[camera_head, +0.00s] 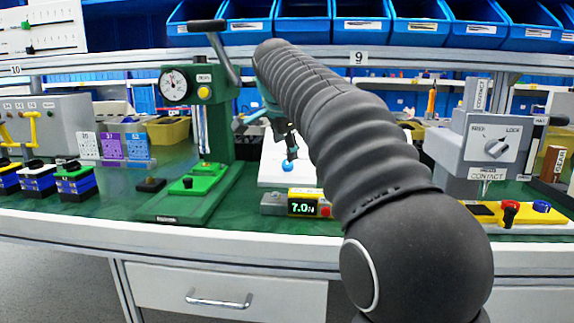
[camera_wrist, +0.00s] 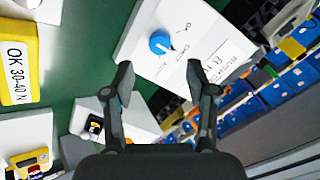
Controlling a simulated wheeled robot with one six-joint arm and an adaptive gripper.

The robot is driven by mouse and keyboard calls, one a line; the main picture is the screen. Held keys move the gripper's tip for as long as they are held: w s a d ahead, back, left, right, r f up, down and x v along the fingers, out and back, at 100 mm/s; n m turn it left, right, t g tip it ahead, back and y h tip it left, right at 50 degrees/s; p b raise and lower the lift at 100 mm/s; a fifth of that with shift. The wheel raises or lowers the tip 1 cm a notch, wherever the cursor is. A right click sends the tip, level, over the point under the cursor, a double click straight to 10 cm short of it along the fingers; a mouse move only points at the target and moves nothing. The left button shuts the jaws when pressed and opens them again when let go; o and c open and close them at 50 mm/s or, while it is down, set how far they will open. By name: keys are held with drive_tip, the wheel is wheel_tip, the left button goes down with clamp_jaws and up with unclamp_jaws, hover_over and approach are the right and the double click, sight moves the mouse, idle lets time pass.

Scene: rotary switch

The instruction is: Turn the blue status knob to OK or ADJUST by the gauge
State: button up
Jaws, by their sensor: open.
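The blue status knob (camera_wrist: 160,42) sits on a white panel (camera_wrist: 140,22) in the wrist view. It also shows in the head view (camera_head: 287,165). An OK label lies on its upper right, with other small labels below. A light mark on the knob seems to face the middle label, but it is too small to be sure. My gripper (camera_wrist: 161,78) is open and empty, its fingertips apart and the knob beyond them. In the head view my gripper (camera_head: 288,148) is close above the knob. The yellow gauge (camera_head: 302,204) reads 7.0. A yellow card (camera_wrist: 18,70) says OK 30-40 N.
A green press (camera_head: 205,125) with a round dial (camera_head: 173,85) stands left of the panel. A grey LOCK switch box (camera_head: 492,145) stands at the right. Blue bins (camera_head: 290,20) line the shelf above. My arm hides part of the bench right of the gauge.

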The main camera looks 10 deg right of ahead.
sight(287, 163)
drive_tip(key=x, duration=0.7)
drive_tip(key=shift+b, duration=0.35)
clamp_jaws()
